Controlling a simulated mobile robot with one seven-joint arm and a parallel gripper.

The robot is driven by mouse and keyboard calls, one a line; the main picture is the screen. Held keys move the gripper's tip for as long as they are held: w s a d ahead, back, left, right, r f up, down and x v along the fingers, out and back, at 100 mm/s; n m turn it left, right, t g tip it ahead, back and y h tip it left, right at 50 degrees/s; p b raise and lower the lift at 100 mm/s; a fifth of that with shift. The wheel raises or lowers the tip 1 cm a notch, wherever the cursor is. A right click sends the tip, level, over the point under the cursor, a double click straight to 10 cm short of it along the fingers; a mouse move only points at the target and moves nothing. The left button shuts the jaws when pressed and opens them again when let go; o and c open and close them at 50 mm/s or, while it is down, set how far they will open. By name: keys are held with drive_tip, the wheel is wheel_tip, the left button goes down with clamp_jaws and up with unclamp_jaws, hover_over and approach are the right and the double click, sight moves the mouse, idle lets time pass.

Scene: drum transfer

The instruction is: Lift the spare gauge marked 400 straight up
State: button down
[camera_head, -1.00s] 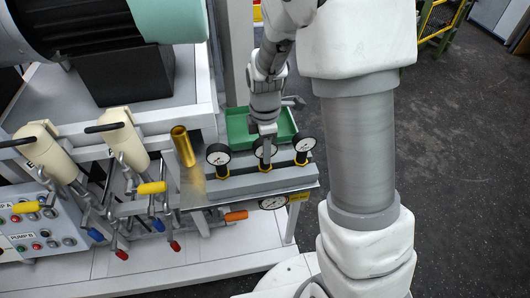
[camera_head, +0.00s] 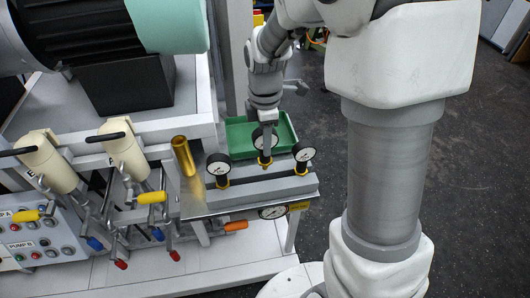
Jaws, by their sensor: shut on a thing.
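Three round white-faced gauges with black rims and yellow stems are at the grey rack (camera_head: 250,193). My gripper (camera_head: 266,131) is shut on the middle gauge (camera_head: 259,139), which is upright and sits higher than its neighbours, its stem appearing raised from the rack. The left gauge (camera_head: 218,165) and the right gauge (camera_head: 303,153) stand in the rack. The dial numbers are too small to read, so I cannot tell which is marked 400. The gripper fingers hide part of the middle gauge.
A green tray (camera_head: 240,135) lies behind the rack. A brass cylinder (camera_head: 183,156) stands to its left. Another gauge (camera_head: 272,212) is on the shelf's front edge. Levers with yellow handles (camera_head: 152,197) and cream pump bodies (camera_head: 124,148) are on the left. Dark floor is open at right.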

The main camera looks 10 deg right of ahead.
wheel_tip(320, 180, up, 2)
drive_tip(key=shift+r, duration=0.25)
drive_tip(key=shift+f+b, duration=0.75)
